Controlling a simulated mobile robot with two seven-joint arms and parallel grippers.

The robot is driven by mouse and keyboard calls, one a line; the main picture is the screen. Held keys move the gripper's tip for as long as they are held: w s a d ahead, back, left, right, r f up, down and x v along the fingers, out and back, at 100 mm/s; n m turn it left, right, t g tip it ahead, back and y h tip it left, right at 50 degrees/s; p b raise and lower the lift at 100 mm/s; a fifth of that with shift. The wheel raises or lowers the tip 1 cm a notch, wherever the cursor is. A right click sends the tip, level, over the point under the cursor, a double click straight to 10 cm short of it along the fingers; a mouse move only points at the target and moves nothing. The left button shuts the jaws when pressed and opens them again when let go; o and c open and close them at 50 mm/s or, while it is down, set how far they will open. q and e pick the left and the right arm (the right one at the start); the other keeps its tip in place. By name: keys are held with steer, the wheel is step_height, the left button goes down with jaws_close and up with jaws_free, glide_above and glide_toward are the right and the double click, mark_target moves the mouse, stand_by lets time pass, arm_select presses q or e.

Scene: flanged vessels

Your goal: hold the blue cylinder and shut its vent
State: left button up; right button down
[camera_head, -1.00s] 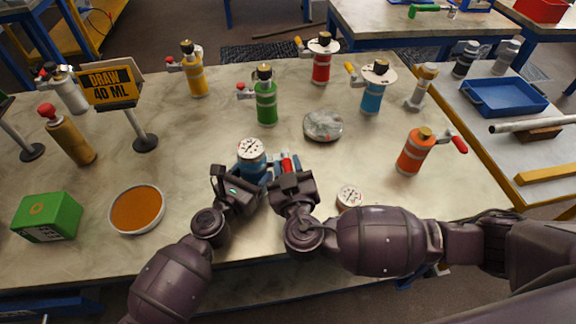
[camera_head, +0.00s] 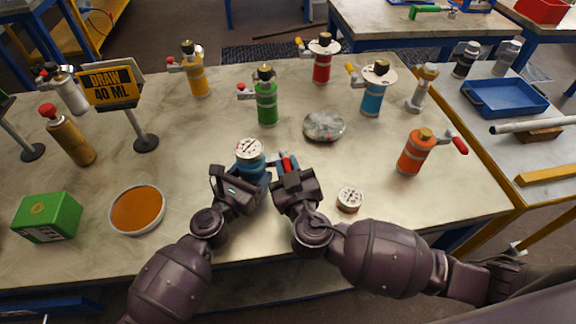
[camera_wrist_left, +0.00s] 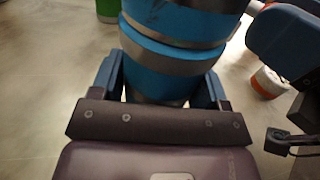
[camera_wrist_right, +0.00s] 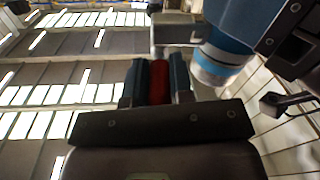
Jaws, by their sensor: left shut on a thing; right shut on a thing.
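A blue cylinder (camera_head: 249,165) with a white dial on top stands at the front middle of the table, partly hidden by my grippers. My left gripper (camera_head: 244,180) is shut around its body; the left wrist view shows the blue body (camera_wrist_left: 170,68) between the two fingers. My right gripper (camera_head: 287,175) is shut on the red vent handle (camera_head: 287,163) at the cylinder's right side. The handle (camera_wrist_right: 160,80) sits between the fingers in the right wrist view, with the blue body (camera_wrist_right: 222,55) to its right. The vent's seat is hidden.
Another blue vessel (camera_head: 372,95) stands at the back right. An orange vessel (camera_head: 415,152), a green one (camera_head: 266,103) and a loose dial (camera_head: 349,198) are around the grippers. A round grey plate (camera_head: 324,126) and an orange-filled dish (camera_head: 137,210) lie on the table.

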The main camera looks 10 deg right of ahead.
steer(key=shift+s+d+n+y, duration=0.1)
steer(key=shift+d+n+y, duration=0.2)
steer(key=shift+n+y, duration=0.6)
steer(key=shift+w+d+n+g+y, duration=0.15)
steer(key=shift+d+n+g+y, duration=0.2)
steer(key=shift+n+g+y, duration=0.65)
steer(key=shift+w+d+n+g+y, duration=0.25)
steer(key=shift+n+y, duration=0.35)
steer(key=shift+y, duration=0.85)
steer(key=shift+w+d+n+g+y, duration=0.1)
steer(key=shift+d+n+g+y, duration=0.35)
steer(key=shift+n+y, duration=0.6)
steer(key=shift+y, duration=0.3)
steer(key=c, duration=1)
jaws_free()
steer(key=shift+s+d, duration=0.1)
steer(key=v, duration=1.2)
